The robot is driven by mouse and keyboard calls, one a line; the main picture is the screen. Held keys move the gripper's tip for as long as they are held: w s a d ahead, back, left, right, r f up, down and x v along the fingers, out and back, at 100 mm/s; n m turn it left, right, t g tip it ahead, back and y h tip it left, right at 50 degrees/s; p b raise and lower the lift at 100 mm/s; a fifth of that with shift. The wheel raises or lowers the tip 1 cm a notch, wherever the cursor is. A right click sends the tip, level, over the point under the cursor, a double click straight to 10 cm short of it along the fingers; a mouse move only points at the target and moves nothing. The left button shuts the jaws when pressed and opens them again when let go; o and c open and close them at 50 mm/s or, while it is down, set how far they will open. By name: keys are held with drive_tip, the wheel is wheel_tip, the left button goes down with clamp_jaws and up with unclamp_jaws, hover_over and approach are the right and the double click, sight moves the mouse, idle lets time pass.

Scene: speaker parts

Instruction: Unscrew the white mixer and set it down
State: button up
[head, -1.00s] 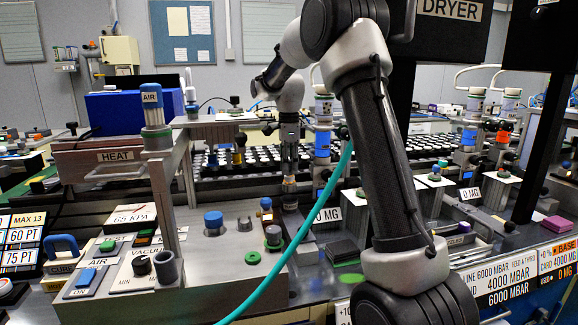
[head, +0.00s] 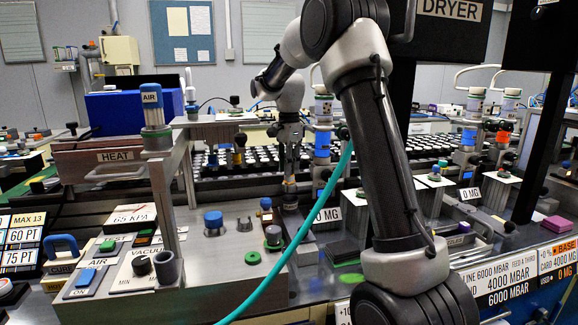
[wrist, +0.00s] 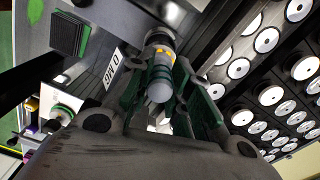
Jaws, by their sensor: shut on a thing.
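My gripper (head: 290,176) points straight down in the head view, behind the grey bench in the middle of the picture. In the wrist view my gripper (wrist: 165,92) has its green-lined fingers on both sides of a pale grey-white cylinder, which I take to be the white mixer (wrist: 159,88). The fingers are shut on it. The mixer stands in line with a darker round holder beyond it, with a yellow band between. In the head view the mixer (head: 290,192) shows only as a small piece below the fingertips. Its thread is hidden.
A dense rack of white-topped black pieces (wrist: 266,40) lies close on the right in the wrist view. A "0 MG" scale (head: 327,215) and a dark pad stack (head: 343,251) stand to the right of my gripper. A teal hose (head: 300,240) crosses in front.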

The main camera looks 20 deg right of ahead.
drive_tip(key=shift+n, duration=0.9)
drive_tip(key=o, duration=0.6)
drive_tip(key=shift+m, duration=0.9)
drive_tip(key=shift+m, duration=0.9)
